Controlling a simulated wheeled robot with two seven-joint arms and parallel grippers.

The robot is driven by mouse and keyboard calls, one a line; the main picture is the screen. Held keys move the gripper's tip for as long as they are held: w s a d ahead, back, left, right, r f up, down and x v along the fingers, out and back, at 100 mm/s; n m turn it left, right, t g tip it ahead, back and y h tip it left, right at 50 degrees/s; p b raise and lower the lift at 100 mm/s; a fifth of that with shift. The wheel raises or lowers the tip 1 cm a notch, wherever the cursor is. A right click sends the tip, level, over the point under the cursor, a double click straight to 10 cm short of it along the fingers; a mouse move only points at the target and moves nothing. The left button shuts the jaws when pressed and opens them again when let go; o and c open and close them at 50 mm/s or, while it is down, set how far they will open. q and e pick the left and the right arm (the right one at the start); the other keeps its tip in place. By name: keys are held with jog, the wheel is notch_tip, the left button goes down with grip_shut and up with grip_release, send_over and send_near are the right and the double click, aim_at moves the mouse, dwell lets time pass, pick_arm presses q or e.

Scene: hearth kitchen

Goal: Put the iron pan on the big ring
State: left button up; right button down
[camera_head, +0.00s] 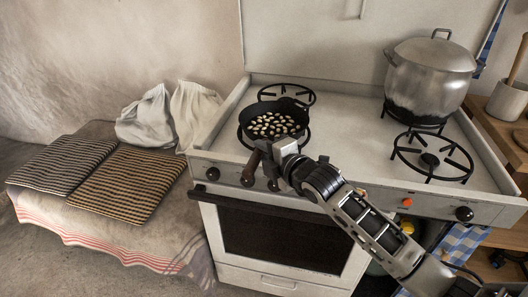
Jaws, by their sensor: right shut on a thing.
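The black iron pan (291,104) holds several pale and dark pieces and is over the front left ring (241,134) of the stove. The pan looks level; I cannot tell whether it rests on the ring or hangs just above it. My right gripper (267,150) is shut on the handle near the pan. The front right ring (432,157) is wide and bare. The back left ring (287,92) is smaller and bare. My left gripper is out of view.
A large lidded steel pot (430,75) stands on the back right ring. Control knobs (464,213) line the stove's front. Striped mats (130,185) and white cloth (145,120) lie on the bench at left. The stove top (345,125) between the rings is clear.

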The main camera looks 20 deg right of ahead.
jog(key=shift+r, duration=0.15)
jog(key=c, duration=1.6)
grip_release()
jog(key=shift+f, duration=0.35)
jog(key=o, duration=0.3)
jog(key=shift+o, duration=0.2)
jog(key=shift+r, duration=0.1)
jog(key=v, duration=1.2)
jog(key=s+a+f+m+g, duration=0.2)
jog(key=s+a+f+m, duration=0.2)
jog(key=s+f+m, duration=0.3)
jog(key=s+a+f+m+g, duration=0.2)
jog(key=s+a+f+m, duration=0.2)
jog(key=s+f+m, duration=0.4)
notch_tip(320, 180, down, 4)
jog(key=m, duration=0.3)
jog(key=shift+s+a+m, duration=0.35)
jog(key=shift+a+m, duration=0.05)
